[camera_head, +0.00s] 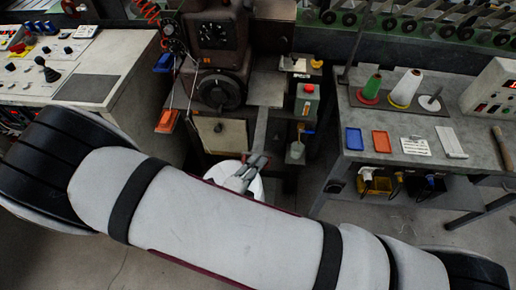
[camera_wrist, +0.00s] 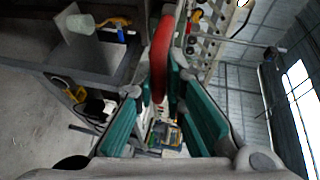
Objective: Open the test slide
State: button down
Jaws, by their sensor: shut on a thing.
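My gripper (camera_head: 256,166) reaches toward the front of the dark machine (camera_head: 222,55), low and right of its pale front panel (camera_head: 220,134). In the wrist view, my gripper (camera_wrist: 159,88) has its teal-padded fingers on either side of a red curved handle (camera_wrist: 160,55) and is shut on it. The handle stands between the fingertips and runs upward in the picture. I cannot make out the test slide's body or how far open it is. My own arm covers the lower part of the head view.
A control desk (camera_head: 120,75) stands at left. At right, a workbench (camera_head: 457,185) carries thread cones (camera_head: 405,88), a blue tray (camera_head: 354,139) and an orange tray (camera_head: 381,141). Some floor shows between machine and bench.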

jog(key=shift+s+f, duration=0.2)
jog(key=shift+s, duration=0.6)
jog(key=c, duration=1.7)
grip_release()
jog(key=shift+w+r, duration=0.1)
jog(key=shift+a, duration=0.1)
jog(key=v, duration=1.2)
jog(key=shift+r, duration=0.1)
